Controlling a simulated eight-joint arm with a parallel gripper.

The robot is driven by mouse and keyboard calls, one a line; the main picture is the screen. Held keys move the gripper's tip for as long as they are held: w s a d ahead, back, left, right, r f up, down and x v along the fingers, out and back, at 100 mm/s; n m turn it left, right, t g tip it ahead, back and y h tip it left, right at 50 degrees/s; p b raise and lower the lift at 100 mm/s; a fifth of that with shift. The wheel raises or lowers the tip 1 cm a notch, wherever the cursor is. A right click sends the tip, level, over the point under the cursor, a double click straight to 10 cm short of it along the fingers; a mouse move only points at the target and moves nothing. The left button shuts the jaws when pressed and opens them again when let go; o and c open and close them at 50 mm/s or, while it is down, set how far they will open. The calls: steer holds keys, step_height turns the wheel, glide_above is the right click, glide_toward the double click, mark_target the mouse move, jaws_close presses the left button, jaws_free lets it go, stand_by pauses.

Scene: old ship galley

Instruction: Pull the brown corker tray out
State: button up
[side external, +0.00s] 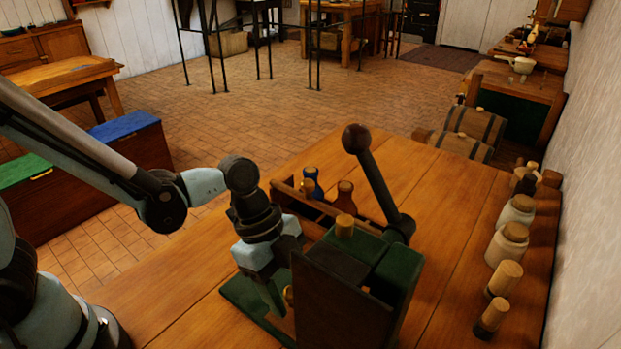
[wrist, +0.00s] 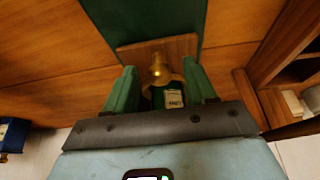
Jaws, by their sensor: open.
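The green corker (side external: 395,265) stands on the wooden table, with a long dark lever ending in a round ball. The brown tray front (wrist: 185,45) shows in the wrist view as a wooden panel below a green surface, with a brass knob (wrist: 157,70) on it. My gripper (wrist: 163,86) is open, its two green fingers on either side of the knob; I cannot tell if they touch it. In the side view my gripper (side external: 274,292) is low at the corker's left side, and a dark upright panel (side external: 340,300) hides much of the tray area.
A wooden carrier (side external: 285,195) with bottles stands behind the corker. Several corked jars (side external: 507,245) line the table's right edge by the wall. Two small barrels (side external: 475,125) are beyond the far edge. The tabletop left of my gripper (side external: 180,315) is clear.

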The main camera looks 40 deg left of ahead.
steer(key=c, duration=1)
steer(key=shift+a, duration=5.45)
steer(key=o, duration=1)
steer(key=shift+r, duration=0.1)
step_height(320, 180, up, 7)
